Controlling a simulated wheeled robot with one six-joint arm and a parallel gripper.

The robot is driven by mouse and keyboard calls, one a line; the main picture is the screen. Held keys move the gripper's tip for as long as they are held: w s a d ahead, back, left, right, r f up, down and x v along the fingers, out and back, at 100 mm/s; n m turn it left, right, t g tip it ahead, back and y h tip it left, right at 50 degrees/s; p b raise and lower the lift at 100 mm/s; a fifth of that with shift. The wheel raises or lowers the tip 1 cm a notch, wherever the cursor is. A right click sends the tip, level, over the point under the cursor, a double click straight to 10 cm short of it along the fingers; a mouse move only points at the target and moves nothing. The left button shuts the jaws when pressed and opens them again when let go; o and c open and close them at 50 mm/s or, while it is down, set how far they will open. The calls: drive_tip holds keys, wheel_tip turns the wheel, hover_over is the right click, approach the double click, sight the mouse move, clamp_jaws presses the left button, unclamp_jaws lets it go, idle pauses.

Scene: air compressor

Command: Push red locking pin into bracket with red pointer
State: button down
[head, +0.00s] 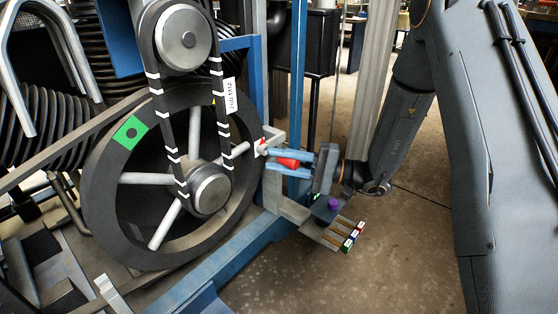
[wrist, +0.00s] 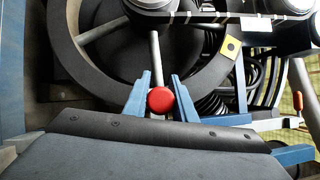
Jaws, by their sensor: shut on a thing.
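The red locking pin (head: 288,163) sits between the blue fingers of my gripper (head: 274,157), which is shut on it. In the wrist view the pin's round red head (wrist: 160,100) shows between the two blue fingertips (wrist: 161,86). The grey bracket (head: 272,190) stands upright by the flywheel's right edge. A small red pointer (head: 263,146) on a white piece is at its top. The fingertips are close to the bracket's right side. The pin's front end and the bracket hole are hidden, so I cannot tell how deep the pin sits.
The large black flywheel (head: 96,207) with a green patch (head: 130,131) and a white-marked belt (head: 156,82) is left of the bracket. A small tray (head: 312,229) with a purple knob (head: 333,205) and coloured blocks is below my gripper. Blue frame bars stand nearby. The floor at right is clear.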

drive_tip(key=shift+w+a, duration=0.75)
drive_tip(key=shift+a, duration=0.2)
drive_tip(key=shift+w+a, duration=0.7)
drive_tip(key=shift+a, duration=0.2)
drive_tip(key=c, duration=1.4)
unclamp_jaws()
drive_tip(key=d, duration=0.2)
drive_tip(key=d+p, duration=0.1)
drive_tip(key=d, duration=0.2)
drive_tip(key=s+d, duration=0.1)
drive_tip(key=d, duration=0.1)
drive_tip(key=shift+d+f+p, duration=0.3)
drive_tip(key=shift+d+f, duration=0.1)
